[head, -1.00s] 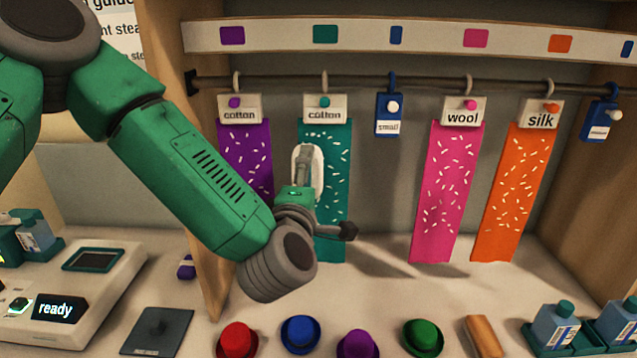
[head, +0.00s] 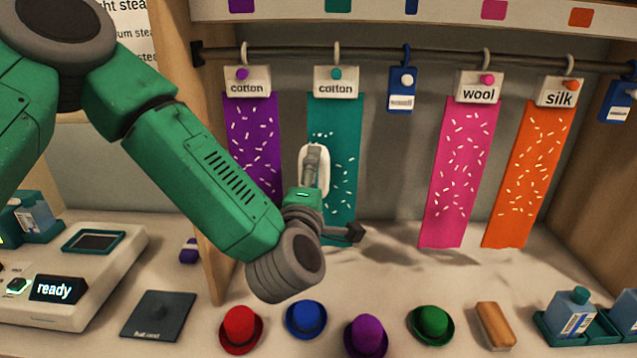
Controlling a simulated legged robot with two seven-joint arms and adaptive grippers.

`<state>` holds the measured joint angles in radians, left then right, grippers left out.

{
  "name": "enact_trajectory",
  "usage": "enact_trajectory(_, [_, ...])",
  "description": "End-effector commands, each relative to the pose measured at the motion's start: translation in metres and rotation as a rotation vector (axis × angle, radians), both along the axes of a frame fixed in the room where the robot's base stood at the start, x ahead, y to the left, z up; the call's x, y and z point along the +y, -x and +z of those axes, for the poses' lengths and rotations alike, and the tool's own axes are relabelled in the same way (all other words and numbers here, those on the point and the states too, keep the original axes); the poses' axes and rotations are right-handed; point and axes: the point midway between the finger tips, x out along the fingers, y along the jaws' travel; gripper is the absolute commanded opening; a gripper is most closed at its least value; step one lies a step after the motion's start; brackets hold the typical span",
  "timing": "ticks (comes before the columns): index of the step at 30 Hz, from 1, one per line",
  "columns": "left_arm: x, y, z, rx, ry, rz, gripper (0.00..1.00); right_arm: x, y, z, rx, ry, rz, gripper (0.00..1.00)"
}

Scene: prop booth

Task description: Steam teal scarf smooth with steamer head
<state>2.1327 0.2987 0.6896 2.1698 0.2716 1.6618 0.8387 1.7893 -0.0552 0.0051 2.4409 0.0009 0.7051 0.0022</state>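The teal scarf (head: 347,120) hangs from the rail under a card reading "cotton". Its upper strip is plain. White flecks show lower down, around the steamer and along the right side. My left gripper (head: 306,192) is in front of the scarf's lower left part, shut on the white steamer head (head: 324,165). The steamer head is upright, overlapping the scarf's left edge; whether it touches the cloth cannot be told. My gripper and wrist hide the scarf's lower left part and most of the fingers. My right gripper is not in view.
Purple (head: 252,130), pink (head: 459,170) and orange (head: 527,175) flecked scarves hang beside it, with blue tags on the rail (head: 445,58). Several hats, including a red one (head: 240,328), and a brush (head: 494,325) line the counter front. A base reading "ready" (head: 110,270) stands left.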

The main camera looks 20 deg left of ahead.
Motion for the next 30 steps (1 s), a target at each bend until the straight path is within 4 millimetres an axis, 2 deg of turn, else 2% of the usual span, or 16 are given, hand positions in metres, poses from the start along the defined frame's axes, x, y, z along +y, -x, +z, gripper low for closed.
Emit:
enact_trajectory(7, [-0.007, 0.000, -0.012, -0.004, -0.005, -0.002, 0.42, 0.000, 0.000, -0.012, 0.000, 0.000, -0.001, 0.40])
enact_trajectory(20, [0.001, 0.000, -0.034, -0.004, 0.002, -0.002, 0.42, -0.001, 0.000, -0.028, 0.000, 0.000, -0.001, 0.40])
enact_trajectory(30, [-0.004, 0.000, -0.049, -0.005, -0.003, -0.002, 0.42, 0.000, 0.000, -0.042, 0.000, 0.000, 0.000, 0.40])
